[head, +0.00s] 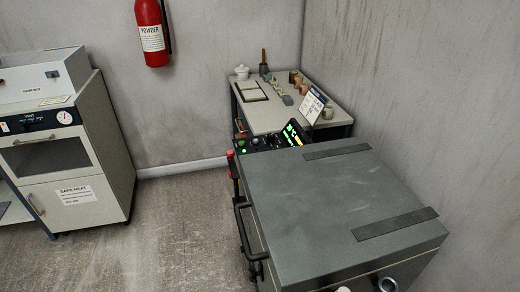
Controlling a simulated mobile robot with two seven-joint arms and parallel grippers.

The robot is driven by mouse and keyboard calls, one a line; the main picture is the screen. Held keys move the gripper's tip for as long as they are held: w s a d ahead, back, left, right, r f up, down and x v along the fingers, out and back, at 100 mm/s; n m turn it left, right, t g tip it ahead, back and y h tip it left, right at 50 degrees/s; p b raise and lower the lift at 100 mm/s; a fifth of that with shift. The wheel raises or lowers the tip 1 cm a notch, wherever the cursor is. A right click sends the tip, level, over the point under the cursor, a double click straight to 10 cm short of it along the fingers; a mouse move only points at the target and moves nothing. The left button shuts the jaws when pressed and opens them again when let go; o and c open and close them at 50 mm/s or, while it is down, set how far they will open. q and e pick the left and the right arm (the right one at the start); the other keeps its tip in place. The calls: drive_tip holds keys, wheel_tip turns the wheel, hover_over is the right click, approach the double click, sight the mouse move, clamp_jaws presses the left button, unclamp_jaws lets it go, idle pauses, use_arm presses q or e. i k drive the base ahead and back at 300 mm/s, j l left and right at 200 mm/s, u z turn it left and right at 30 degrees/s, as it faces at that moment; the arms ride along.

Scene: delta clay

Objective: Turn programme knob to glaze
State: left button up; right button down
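A dark control panel (262,144) sits behind the far left edge of the large grey kiln-like box (330,205). It carries small round knobs and green lights, too small to tell which knob is the programme knob or where it points. A lit display (293,133) with green and yellow marks stands tilted beside it. The front of the panel is seen only at a steep angle, and its lettering cannot be read. Neither of my grippers shows in the head view.
A table (277,122) with pots, blocks and a sign stands behind the panel. The box's black handle (244,240) juts out to the left. A cabinet (55,160) stands at the left. The floor (165,230) between is clear. A red extinguisher (150,28) hangs on the wall.

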sight(271, 136)
drive_tip(key=i+j+z, duration=0.1)
drive_tip(key=j, duration=0.35)
drive_tip(key=i+j+z, duration=0.1)
drive_tip(key=j, duration=0.4)
drive_tip(key=i+j, duration=0.1)
drive_tip(key=j, duration=0.35)
drive_tip(key=i+j+z, duration=0.1)
drive_tip(key=j, duration=0.2)
drive_tip(key=i+j+z, duration=0.25)
drive_tip(key=j, duration=0.3)
